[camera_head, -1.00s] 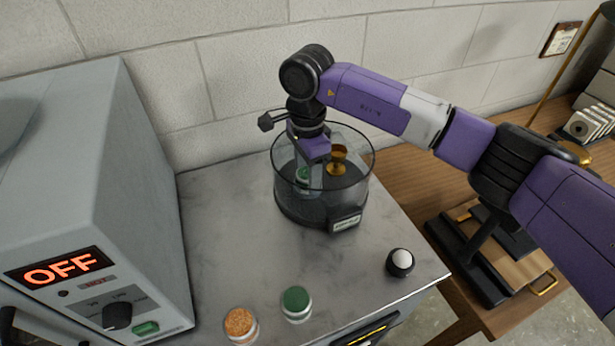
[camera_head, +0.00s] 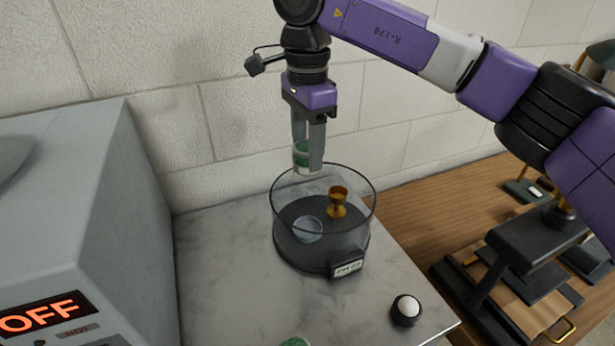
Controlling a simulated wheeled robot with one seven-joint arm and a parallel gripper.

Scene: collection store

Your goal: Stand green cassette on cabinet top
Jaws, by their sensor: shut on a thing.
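My gripper (camera_head: 308,164) is shut on a small green cassette (camera_head: 301,153), a short round piece with a pale rim. It holds the cassette above the glass-walled round container, near its back rim. Part of the cassette is hidden by the fingers. The cabinet top (camera_head: 225,270) is a grey marbled surface under the container. A second green-topped piece (camera_head: 295,342) shows at the bottom edge, mostly cut off.
The round container (camera_head: 340,262) has clear walls and a dark base; inside are a brass cup (camera_head: 338,200) and a pale clear dish (camera_head: 307,229). A grey oven reading OFF (camera_head: 100,200) stands left. A white-topped knob (camera_head: 406,310) sits front right. Bare top lies left of the container.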

